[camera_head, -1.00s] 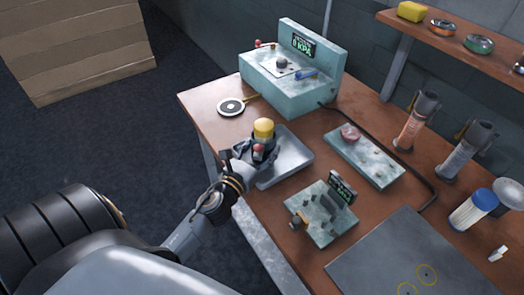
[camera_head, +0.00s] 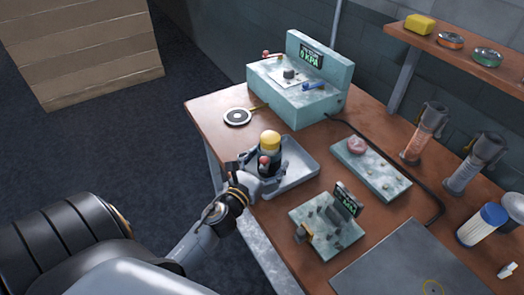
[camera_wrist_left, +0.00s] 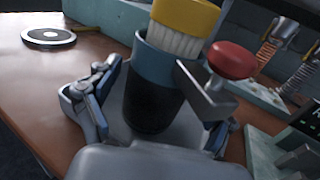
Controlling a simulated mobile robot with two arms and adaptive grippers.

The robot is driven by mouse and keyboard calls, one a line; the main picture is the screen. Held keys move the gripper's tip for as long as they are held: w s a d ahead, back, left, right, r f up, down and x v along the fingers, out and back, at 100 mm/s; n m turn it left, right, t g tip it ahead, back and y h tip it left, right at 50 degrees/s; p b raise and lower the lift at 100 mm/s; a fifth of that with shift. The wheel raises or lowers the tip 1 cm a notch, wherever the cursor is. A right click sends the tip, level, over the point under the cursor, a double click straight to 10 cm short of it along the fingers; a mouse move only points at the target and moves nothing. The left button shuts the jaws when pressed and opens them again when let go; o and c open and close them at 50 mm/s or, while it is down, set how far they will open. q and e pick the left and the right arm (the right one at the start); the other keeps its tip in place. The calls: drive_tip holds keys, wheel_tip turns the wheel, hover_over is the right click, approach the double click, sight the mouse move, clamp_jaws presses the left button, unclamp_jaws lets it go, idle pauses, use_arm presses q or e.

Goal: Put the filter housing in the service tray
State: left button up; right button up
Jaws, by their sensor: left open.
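The filter housing (camera_head: 266,170) is a dark cylinder with a blue-grey upper band, a white ribbed filter with a yellow cap (camera_head: 270,139) in its top and a red knob on a side bracket. It stands upright over the left part of the grey metal service tray (camera_head: 306,165); its base is hidden. My left gripper (camera_head: 260,173) is open at the housing's near side. In the left wrist view the housing (camera_wrist_left: 152,100) rises between the spread fingers (camera_wrist_left: 155,105), with a visible gap at the left finger. My right gripper is not in view.
A teal gauge unit (camera_head: 292,95) stands behind the tray, with a round pad (camera_head: 238,117) at back left. A teal plate (camera_head: 371,170) and a small display fixture (camera_head: 328,222) lie to the right. Canisters (camera_head: 424,133) stand farther right.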

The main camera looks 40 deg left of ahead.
use_arm(q)
drive_tip(key=shift+s, duration=0.35)
drive_tip(key=s+b, duration=0.1)
drive_tip(key=s, duration=0.2)
drive_tip(key=s+b, duration=0.1)
drive_tip(key=s, duration=0.2)
drive_tip(key=s+b, duration=0.2)
drive_tip(key=s, duration=0.2)
drive_tip(key=shift+d+f, duration=0.1)
drive_tip(key=shift+d, duration=0.3)
drive_tip(key=shift+s+r, duration=0.2)
drive_tip(key=shift+s, duration=0.45)
